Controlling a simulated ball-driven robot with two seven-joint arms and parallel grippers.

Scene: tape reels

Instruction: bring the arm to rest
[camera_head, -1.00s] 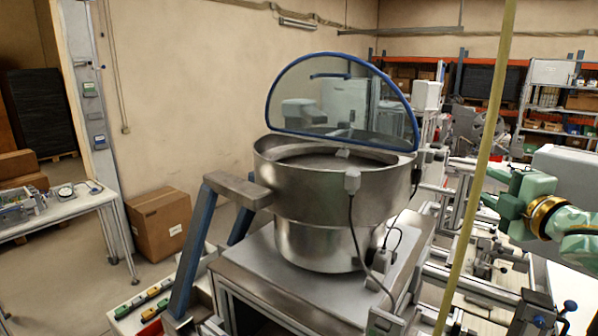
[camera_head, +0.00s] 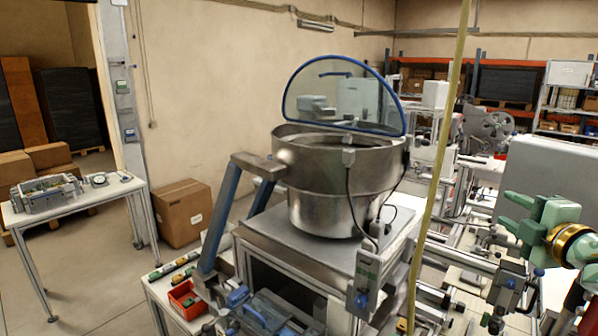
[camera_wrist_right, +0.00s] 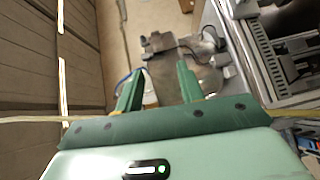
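My right gripper (camera_head: 504,212) reaches in from the right edge of the head view, its two pale green fingers pointing left and apart. In the right wrist view its fingers (camera_wrist_right: 160,70) also stand apart, with nothing held between them. A steel bowl feeder lies beyond the gap there. My right arm shows a gold ring behind the gripper, and the rest of it runs out of the frame. My left gripper is in neither view. A grey tape reel (camera_head: 488,128) stands upright in the back right, well behind the right gripper.
The steel bowl feeder (camera_head: 335,180) with a blue-rimmed clear cover (camera_head: 343,95) stands in the middle. A yellowish pole (camera_head: 438,165) rises between it and the right gripper. A grey box (camera_head: 550,175) is close behind the gripper.

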